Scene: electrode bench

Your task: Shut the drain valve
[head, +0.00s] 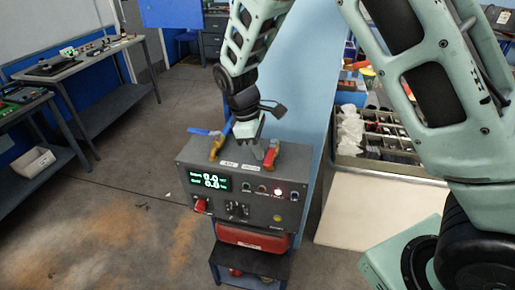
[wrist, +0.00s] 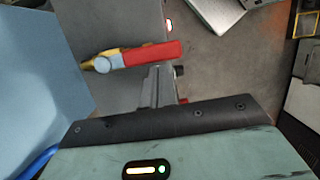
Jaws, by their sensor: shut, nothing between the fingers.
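Two brass valves sit on top of a grey control box (head: 240,185) in the head view. The left valve has a blue lever (head: 204,132) sticking out to the left. The right valve has a red lever (head: 271,154); the lever and its brass body also show in the wrist view (wrist: 152,53). I cannot read which label says drain. My gripper (head: 258,152) is just left of the red-lever valve, above the box top. In the wrist view, its fingers (wrist: 160,72) are shut and empty close beside the red lever; I cannot tell whether they touch it.
The box front has a green-lit display (head: 208,181), a red knob (head: 200,205), a dark knob (head: 237,210) and small lamps, one glowing. A red container (head: 252,237) is below it. A blue panel (head: 300,110) stands behind, and a parts tray (head: 385,135) is at right.

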